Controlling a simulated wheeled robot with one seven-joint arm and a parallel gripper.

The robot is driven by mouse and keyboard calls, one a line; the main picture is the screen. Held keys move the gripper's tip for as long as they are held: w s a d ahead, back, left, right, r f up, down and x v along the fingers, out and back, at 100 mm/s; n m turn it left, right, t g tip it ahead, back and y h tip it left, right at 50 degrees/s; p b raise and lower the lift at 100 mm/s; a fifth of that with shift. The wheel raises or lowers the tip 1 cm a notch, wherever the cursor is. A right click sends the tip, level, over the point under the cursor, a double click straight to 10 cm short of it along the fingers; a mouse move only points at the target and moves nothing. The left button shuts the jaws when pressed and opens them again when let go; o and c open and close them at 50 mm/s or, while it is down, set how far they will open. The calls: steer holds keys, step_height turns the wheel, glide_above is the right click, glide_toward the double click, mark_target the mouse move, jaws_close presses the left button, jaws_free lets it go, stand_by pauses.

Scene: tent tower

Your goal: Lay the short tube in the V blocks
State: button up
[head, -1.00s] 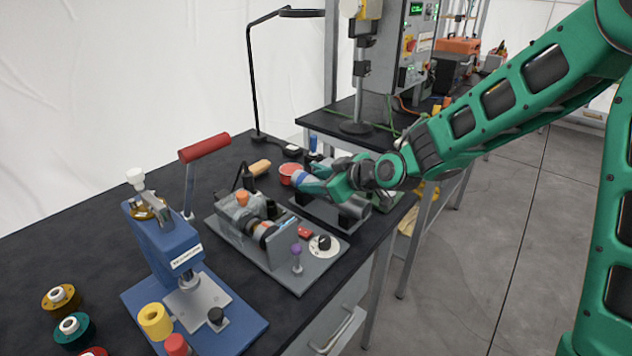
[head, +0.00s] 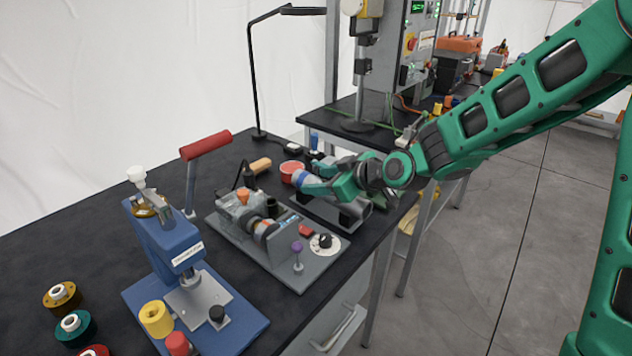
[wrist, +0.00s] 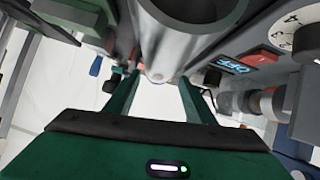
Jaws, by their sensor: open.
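A grey metal tube (wrist: 185,42) fills the upper middle of the wrist view, its hollow end close to the camera. My gripper (wrist: 158,82) is open, with its two green fingers on either side of the tube's far part. Whether they touch it is not clear. In the head view my gripper (head: 322,184) is low over a dark grey fixture (head: 318,213) on the bench, which appears to be the V blocks. The gripper hides much of it. I cannot tell how the tube rests on the blocks.
A grey machine plate (head: 300,275) with a dial and a purple knob lies just left of my gripper. A blue press (head: 180,255) with a red handle stands further left. A red round container (head: 291,170) sits behind. Bare bench top (head: 90,235) lies at the left.

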steer(key=v, duration=0.8)
steer(key=shift+w+d, duration=0.1)
steer(key=shift+w, duration=0.05)
steer(key=shift+s+d+r, duration=0.2)
steer(key=shift+s+r, duration=0.1)
steer(key=shift+s, duration=0.2)
steer(key=s+d+f+m+g+h, duration=0.15)
steer(key=s+d+m+h, duration=0.35)
steer(key=d, duration=0.5)
steer(key=s+d+f+m+g+h, duration=0.15)
steer(key=s+d+m+h, duration=0.35)
steer(key=d, duration=0.6)
steer(key=s+d+m+g, duration=0.2)
steer(key=s+d+m, duration=0.2)
steer(key=s+d, duration=0.3)
steer(key=s+d+m+g+y, duration=0.1)
steer(key=s+d+m+g, duration=0.2)
steer(key=s+d, duration=0.4)
steer(key=s+m, duration=0.1)
steer(key=s, duration=0.7)
steer(key=shift+d+f+g+y, duration=0.3)
steer(key=shift+d+f, duration=0.1)
